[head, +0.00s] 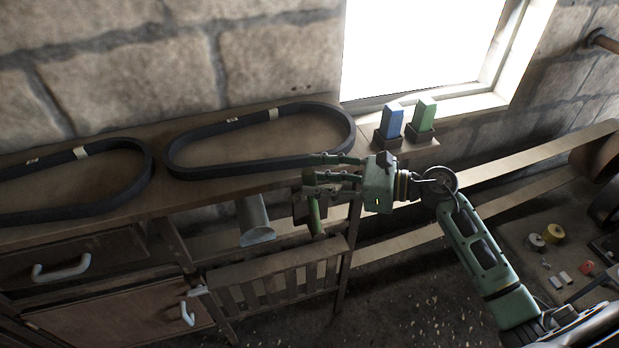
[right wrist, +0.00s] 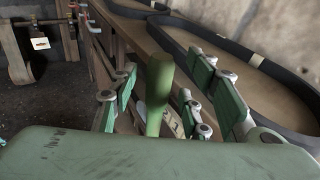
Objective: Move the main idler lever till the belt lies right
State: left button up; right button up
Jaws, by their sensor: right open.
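A green lever handle (head: 315,215) points down at the bench's front edge, beside a dark bracket. I cannot tell whether it is the main idler lever. My right gripper (head: 312,174) is open just above it, its fingers pointing left. In the right wrist view the green handle (right wrist: 158,90) stands between the spread fingers, and I see no clear contact. A wide tan flat belt (head: 530,153) runs in two spans from behind the bench to a wheel (head: 598,160) at the right edge. How the belt lies at its left end is hidden. My left gripper is not in view.
Two dark belt loops (head: 172,163) (head: 148,190) lie on the wooden bench (head: 190,207). A blue block (head: 392,120) and a green block (head: 424,114) stand in holders by the window. A grey flared part (head: 256,221) hangs left of the green handle. A slatted rack (head: 275,285) stands below.

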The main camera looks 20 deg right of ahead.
jog(key=v, duration=0.9)
jog(key=shift+s+d, duration=0.15)
